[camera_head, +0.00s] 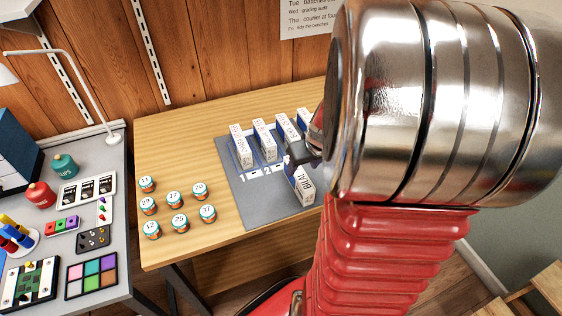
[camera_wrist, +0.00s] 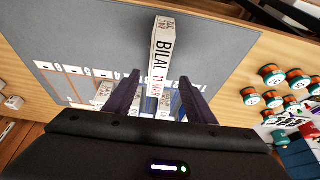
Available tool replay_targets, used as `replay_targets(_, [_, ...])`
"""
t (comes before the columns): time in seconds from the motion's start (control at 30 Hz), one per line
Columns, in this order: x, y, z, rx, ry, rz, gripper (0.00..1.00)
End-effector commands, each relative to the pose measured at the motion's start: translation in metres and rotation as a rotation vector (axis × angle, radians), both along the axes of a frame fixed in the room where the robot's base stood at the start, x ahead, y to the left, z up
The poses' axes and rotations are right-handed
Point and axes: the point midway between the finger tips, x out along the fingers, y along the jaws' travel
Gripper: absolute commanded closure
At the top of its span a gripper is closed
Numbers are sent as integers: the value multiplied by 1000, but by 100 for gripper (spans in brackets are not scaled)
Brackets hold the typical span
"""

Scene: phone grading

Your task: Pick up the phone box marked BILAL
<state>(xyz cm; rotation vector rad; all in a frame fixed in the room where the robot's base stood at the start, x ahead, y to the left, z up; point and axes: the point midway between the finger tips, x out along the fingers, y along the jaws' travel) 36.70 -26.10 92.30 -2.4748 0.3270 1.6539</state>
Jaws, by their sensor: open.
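The phone box marked BILAL (camera_head: 305,188) is a white box standing on the grey mat (camera_head: 262,205), near the mat's front edge. In the wrist view the BILAL box (camera_wrist: 161,55) shows upright between the two dark fingers, its lettering facing up toward the camera. My gripper (camera_wrist: 158,95) is open, with one finger on each side of the box. In the head view my gripper (camera_head: 300,158) is at the box's upper end, and my arm hides part of the mat to the right.
Several other white boxes (camera_head: 241,146) stand in a row behind, above numbered places on the mat. Several numbered round tins (camera_head: 175,198) stand on the wooden table (camera_head: 190,128) to the left. A grey bench (camera_head: 110,225) with trays and pots is further left.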

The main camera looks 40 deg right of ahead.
Motion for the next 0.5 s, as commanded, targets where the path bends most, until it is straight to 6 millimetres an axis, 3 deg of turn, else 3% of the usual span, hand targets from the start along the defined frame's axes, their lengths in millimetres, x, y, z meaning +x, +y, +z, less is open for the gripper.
replay_targets(0.2, [7,-2,-18,0,1,1,50])
replay_targets(0.5, [8,-3,-21,-1,0,1,50])
